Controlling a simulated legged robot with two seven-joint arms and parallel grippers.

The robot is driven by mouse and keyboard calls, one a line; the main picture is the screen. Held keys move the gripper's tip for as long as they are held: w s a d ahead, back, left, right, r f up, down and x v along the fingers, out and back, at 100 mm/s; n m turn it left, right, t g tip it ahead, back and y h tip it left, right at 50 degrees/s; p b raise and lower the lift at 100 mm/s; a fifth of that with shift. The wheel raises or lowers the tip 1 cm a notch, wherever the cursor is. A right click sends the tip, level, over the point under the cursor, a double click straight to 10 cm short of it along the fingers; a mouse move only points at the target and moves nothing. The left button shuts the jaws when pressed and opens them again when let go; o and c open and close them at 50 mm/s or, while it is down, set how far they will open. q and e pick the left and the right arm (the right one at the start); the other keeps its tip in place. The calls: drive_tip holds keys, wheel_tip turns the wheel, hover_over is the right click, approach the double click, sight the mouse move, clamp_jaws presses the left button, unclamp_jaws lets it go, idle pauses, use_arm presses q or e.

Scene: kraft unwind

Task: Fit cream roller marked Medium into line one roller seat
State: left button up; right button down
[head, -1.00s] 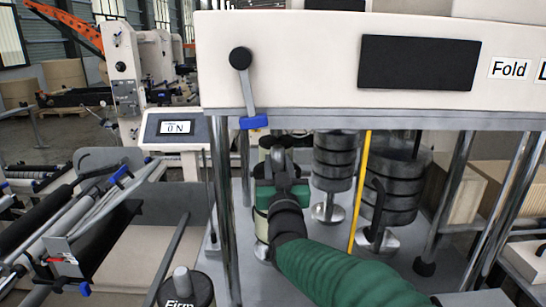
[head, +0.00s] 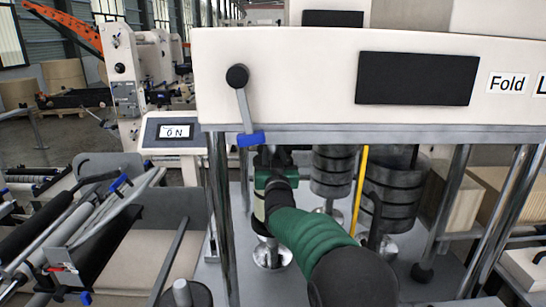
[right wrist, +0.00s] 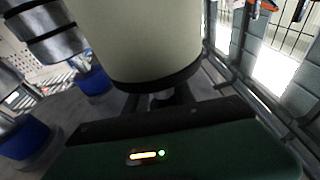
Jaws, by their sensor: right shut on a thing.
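My right gripper (head: 264,180) is under the cream-coloured machine's overhang, shut on a cream roller (head: 259,207). The roller is upright, with a dark band at its lower end. It fills the top of the right wrist view (right wrist: 140,40), where its dark lower rim is clear. In the head view it is above a round silver base with a post (head: 271,254); my gripper and arm cover part of it. No Medium marking is readable. I cannot tell which part is the line one roller seat. My left gripper is not in view.
Stacks of dark discs (head: 332,172) stand right of the gripper, beside a yellow bar (head: 359,190). A chrome post (head: 222,210) and a blue-ended lever (head: 245,105) are close by. A display (head: 174,132) and a frame of rollers (head: 70,215) are at left.

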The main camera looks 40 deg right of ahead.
drive_tip(key=shift+w+d, duration=0.2)
drive_tip(key=shift+d, duration=0.05)
drive_tip(key=shift+f, duration=0.25)
drive_tip(key=shift+s+a+f, duration=0.1)
drive_tip(key=shift+a+f, duration=0.05)
drive_tip(key=shift+a, duration=0.2)
drive_tip(key=c, duration=1)
unclamp_jaws()
drive_tip(key=shift+f, duration=0.25)
drive_tip(key=shift+c, duration=0.2)
